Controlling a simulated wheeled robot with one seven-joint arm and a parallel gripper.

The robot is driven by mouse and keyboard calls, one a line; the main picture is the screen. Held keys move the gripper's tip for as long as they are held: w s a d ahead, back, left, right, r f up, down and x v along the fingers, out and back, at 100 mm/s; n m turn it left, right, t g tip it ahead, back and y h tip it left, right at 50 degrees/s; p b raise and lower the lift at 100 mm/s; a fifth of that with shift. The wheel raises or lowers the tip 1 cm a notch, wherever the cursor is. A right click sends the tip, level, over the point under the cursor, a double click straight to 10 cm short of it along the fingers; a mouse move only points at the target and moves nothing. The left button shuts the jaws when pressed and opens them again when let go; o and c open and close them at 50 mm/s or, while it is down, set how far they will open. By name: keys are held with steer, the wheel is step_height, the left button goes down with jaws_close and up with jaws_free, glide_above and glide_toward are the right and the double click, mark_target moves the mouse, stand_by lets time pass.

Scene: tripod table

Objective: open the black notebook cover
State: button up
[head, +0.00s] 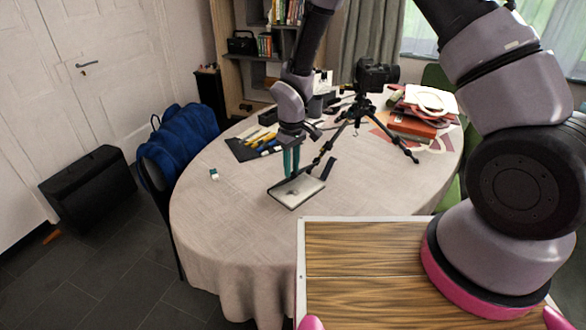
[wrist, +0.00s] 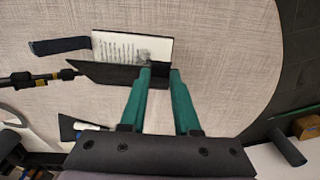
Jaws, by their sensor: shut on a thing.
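The black notebook lies on the table in the head view, with its pale page (head: 306,188) showing. In the wrist view its white page (wrist: 118,47) with lines of writing shows, and the black cover (wrist: 100,72) stands tilted up off the page along the near side. My gripper (head: 291,176) reaches down over the notebook with its teal fingers. In the wrist view the gripper (wrist: 160,70) is at the right end of the cover and shut on its edge. The fingers hide part of the cover and page.
A black strip-like object (wrist: 60,46) lies close beside the notebook. The camera tripod (head: 362,108) stands behind it on the round table (head: 230,215). Pens on a dark mat (head: 262,143) lie to the left, books (head: 412,124) to the right. The table front is clear.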

steer(key=shift+w+a+r, duration=0.5)
steer(key=shift+a+r, duration=0.05)
steer(key=shift+a, duration=0.15)
steer(key=shift+w+a+r, duration=0.5)
steer(key=shift+w+a, duration=0.05)
steer(key=shift+w, duration=0.05)
steer(key=shift+w+a+r, duration=0.35)
steer(key=shift+w+a, duration=0.35)
steer(key=shift+a, duration=0.05)
steer(key=shift+w+a+r, duration=0.3)
steer(key=shift+w+a, duration=0.4)
steer(key=shift+a, duration=0.05)
steer(key=shift+w+a, duration=0.1)
